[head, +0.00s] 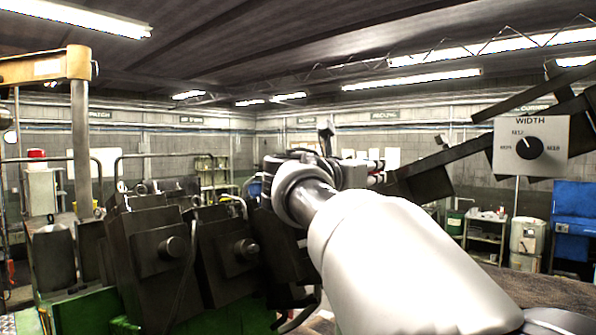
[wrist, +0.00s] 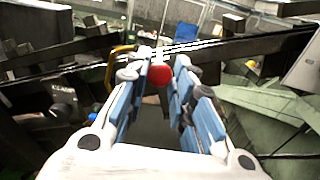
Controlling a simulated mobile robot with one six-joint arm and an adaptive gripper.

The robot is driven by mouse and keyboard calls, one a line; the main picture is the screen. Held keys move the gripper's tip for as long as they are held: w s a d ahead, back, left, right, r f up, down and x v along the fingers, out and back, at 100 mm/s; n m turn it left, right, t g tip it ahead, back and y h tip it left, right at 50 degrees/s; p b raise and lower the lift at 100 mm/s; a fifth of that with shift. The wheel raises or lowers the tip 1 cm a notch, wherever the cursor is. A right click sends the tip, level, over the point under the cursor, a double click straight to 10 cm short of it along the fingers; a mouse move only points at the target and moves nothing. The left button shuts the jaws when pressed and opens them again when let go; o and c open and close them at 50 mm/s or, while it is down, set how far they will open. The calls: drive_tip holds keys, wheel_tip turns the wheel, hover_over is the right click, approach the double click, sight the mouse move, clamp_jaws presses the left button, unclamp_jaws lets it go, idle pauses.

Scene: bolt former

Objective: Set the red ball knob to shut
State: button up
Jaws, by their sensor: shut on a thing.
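The red ball knob (wrist: 158,77) shows in the wrist view between the tips of my gripper (wrist: 159,68). The two blue-padded fingers close in on the ball from left and right, and it is held at their far ends. The lever or stem that carries the ball cannot be made out clearly. In the head view my own white arm and wrist cover most of the gripper.
A grey WIDTH panel (head: 530,146) with a black dial stands at right. Dark sloping beams (head: 430,177) run beside my wrist. Dark machine blocks (head: 150,255) fill the lower left. In the wrist view, a dark dial panel (wrist: 62,98) lies left of my fingers and green sheeting (wrist: 265,115) right.

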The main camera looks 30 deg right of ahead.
clamp_jaws()
drive_tip(key=shift+d, duration=0.1)
drive_tip(key=shift+p+x, duration=0.9)
drive_tip(key=shift+x, duration=0.65)
drive_tip(key=shift+r, duration=0.1)
drive_tip(key=shift+o, duration=2.2)
unclamp_jaws()
drive_tip(key=o, duration=0.4)
drive_tip(key=shift+w+d, duration=0.1)
